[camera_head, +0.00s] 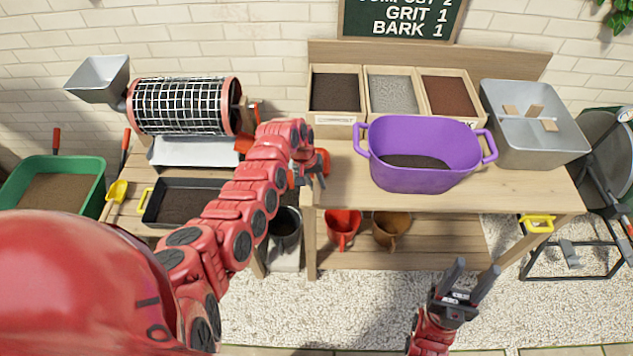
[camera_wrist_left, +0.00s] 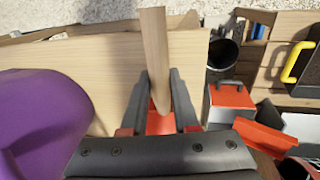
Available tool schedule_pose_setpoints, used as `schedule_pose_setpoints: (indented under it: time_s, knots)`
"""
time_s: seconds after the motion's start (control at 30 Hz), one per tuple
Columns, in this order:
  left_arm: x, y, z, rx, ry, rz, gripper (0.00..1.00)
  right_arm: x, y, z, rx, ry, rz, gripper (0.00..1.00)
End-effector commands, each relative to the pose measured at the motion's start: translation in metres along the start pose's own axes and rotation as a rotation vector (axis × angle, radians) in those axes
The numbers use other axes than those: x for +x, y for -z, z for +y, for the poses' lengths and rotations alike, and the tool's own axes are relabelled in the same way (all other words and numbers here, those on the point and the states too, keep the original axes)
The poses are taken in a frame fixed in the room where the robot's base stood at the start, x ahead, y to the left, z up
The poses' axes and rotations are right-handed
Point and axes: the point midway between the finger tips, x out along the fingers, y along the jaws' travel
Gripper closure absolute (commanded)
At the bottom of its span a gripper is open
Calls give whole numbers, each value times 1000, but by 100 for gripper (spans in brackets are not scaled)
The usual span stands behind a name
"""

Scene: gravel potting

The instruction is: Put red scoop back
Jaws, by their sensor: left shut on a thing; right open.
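My left gripper (camera_head: 318,178) is above the left end of the potting table. In the left wrist view, its fingers (camera_wrist_left: 158,95) are shut on a pale wooden handle with a red part at its base, which I take as the red scoop (camera_wrist_left: 155,55). In the head view, a red-orange piece shows at the gripper, and the arm hides much of that spot. My right gripper (camera_head: 465,285) is open and empty, low over the gravel in front of the table.
A purple tub (camera_head: 390,178) with dark soil stands on the table (camera_head: 345,190), right of my left gripper. Wooden bins (camera_head: 337,122) stand behind it. A red pot (camera_head: 342,228) and a brown pot (camera_head: 391,230) are on the lower shelf. A rotary sieve (camera_head: 185,106) stands left.

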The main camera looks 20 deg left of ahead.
Motion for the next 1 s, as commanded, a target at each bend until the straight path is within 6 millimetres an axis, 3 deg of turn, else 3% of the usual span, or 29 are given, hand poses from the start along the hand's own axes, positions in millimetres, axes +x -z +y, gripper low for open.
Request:
schedule_pose_setpoints:
  time_s: [0.3,0.33,0.47,0.77,1.0]
  knots:
    - [4,0,-1,1,0,0,100,-4,-1,0,0,0,0,50]
    - [3,0,-1,0,0,0,66,-3,0,0,0,0,0,50]
    - [3,0,0,0,0,-1,43,-3,0,0,0,0,0,50]
    - [1,0,0,0,0,-1,42,-2,0,0,0,0,0,50]
    - [-11,2,1,2,-1,4,42,-3,0,0,0,0,0,50]
